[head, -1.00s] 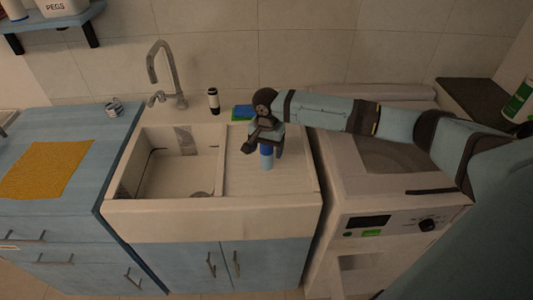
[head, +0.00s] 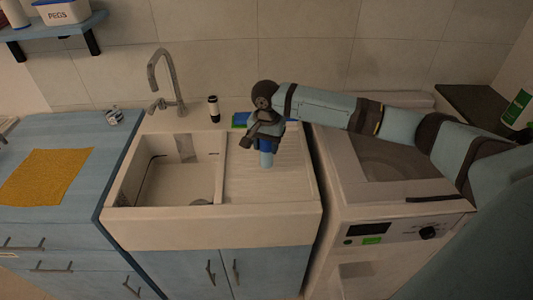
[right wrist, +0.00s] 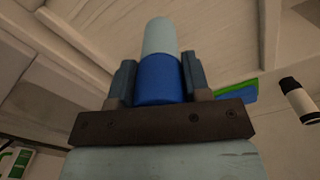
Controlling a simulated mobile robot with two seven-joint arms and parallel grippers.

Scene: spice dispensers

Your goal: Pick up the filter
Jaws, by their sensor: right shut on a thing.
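The filter is a small cylinder with a blue upper part and a pale blue lower part (head: 266,160), upright over the ribbed drainboard right of the sink basin. My right gripper (head: 266,143) comes down from above and is shut on its blue part. In the right wrist view, the two fingers (right wrist: 157,75) press on either side of the blue part (right wrist: 158,82), and the pale end (right wrist: 160,38) sticks out beyond them. I cannot tell how far its lower end is above the drainboard. My left gripper is not in view.
The sink basin (head: 165,185) lies left of the filter, with the faucet (head: 165,75) behind it. A black-and-white bottle (head: 213,108) and a blue-green sponge (head: 240,119) stand behind the drainboard. A washing machine (head: 400,225) is on the right. An orange cloth (head: 45,176) lies on the left counter.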

